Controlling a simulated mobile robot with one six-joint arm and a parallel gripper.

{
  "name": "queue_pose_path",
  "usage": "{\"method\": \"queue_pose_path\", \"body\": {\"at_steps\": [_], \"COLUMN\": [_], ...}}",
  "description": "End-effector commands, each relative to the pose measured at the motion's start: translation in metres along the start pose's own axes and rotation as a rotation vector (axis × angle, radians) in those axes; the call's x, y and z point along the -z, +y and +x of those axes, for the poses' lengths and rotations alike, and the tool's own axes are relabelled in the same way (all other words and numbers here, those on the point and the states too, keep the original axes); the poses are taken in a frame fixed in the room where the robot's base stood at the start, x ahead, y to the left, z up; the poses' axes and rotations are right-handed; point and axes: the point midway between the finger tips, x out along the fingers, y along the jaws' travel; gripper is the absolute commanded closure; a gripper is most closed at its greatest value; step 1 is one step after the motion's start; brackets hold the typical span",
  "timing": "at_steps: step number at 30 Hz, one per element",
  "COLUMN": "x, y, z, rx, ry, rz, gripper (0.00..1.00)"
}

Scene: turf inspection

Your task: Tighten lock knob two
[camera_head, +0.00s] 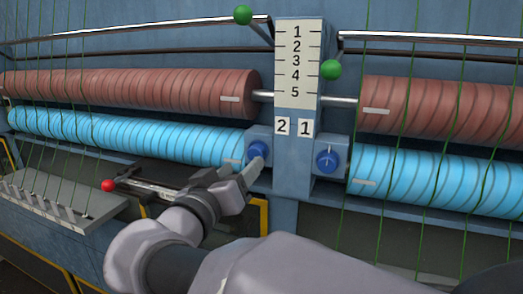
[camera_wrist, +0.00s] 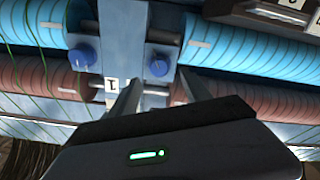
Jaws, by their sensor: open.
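Lock knob two (camera_head: 257,150) is a blue knob on the grey-blue mount below the "2" label (camera_head: 282,126). In the wrist view, where the picture is upside down, knob two (camera_wrist: 157,65) shows just beyond and between the fingertips. My gripper (camera_head: 254,168) comes from the lower left in the head view, its tips close to the knob and partly overlapping its lower edge. My gripper (camera_wrist: 161,76) is open and empty in the wrist view. I cannot tell whether a finger touches the knob. Lock knob one (camera_head: 327,159), also blue, sits to the right below the "1" label (camera_head: 306,128).
Light blue rollers (camera_head: 130,136) and red-brown rollers (camera_head: 130,92) flank the central post (camera_head: 292,180). A red-tipped lever (camera_head: 108,185) is at the left behind my arm. Green-tipped levers (camera_head: 331,69) are above. Green threads run down the front at both sides.

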Motion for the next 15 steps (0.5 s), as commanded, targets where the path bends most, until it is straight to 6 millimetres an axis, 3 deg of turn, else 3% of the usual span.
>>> {"method": "queue_pose_path", "body": {"at_steps": [3,6,10,15], "x": [0.002,0.002,0.001,0.0], "y": [0.002,0.002,0.001,0.001], "z": [0.031,0.05,0.064,0.068], "rx": [-0.004,-0.002,-0.001,0.0], "ry": [-0.002,-0.002,-0.001,-0.001], "rz": [-0.002,-0.002,-0.002,0.0], "gripper": [0.44,0.44,0.44,0.44]}}
